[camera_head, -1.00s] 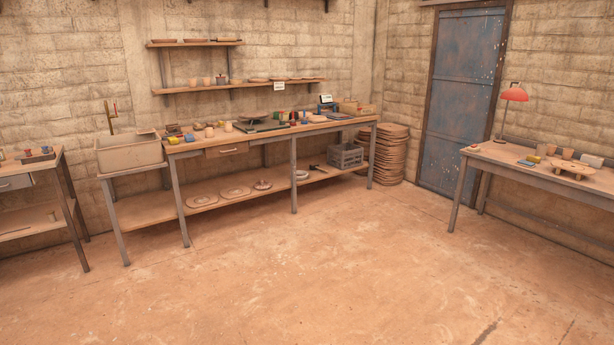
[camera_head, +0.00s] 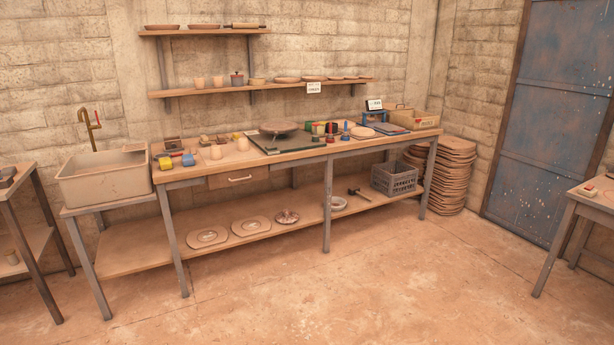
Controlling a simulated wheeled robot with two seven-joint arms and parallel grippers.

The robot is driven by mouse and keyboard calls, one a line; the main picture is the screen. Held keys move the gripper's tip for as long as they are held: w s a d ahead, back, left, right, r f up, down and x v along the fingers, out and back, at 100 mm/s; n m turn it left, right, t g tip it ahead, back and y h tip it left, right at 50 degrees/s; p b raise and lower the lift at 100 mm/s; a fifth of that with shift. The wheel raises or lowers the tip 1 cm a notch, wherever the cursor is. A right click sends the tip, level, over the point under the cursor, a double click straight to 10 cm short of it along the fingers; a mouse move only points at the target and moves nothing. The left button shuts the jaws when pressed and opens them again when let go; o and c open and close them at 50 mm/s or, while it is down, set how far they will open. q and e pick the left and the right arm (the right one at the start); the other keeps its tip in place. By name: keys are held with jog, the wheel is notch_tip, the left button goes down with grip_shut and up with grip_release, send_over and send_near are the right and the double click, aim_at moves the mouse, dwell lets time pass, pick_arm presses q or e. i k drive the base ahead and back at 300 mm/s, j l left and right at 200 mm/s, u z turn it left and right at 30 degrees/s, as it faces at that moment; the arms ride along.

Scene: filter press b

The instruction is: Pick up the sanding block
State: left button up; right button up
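No gripper of mine shows in the head view. Several small block-like items lie on the left part of the long workbench (camera_head: 300,153). Among them are a yellow block (camera_head: 165,162), a blue block (camera_head: 188,160) and a dark brown block (camera_head: 173,144) behind them. More small brown and yellow pieces (camera_head: 205,139) lie just to their right. They are too small for me to tell which one is the sanding block.
A sink (camera_head: 104,180) stands left of the bench. Stacked boards (camera_head: 453,175) stand right. The floor (camera_head: 330,300) in front is clear.

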aim_at(221, 139)
jog(key=i+u, duration=0.1)
jog(key=i, duration=0.45)
jog(key=i+l+u, duration=0.1)
jog(key=i, duration=0.4)
jog(key=i+l+u, duration=0.1)
jog(key=i, duration=0.45)
jog(key=i+l+u, duration=0.1)
jog(key=i, duration=0.45)
jog(key=l, duration=0.1)
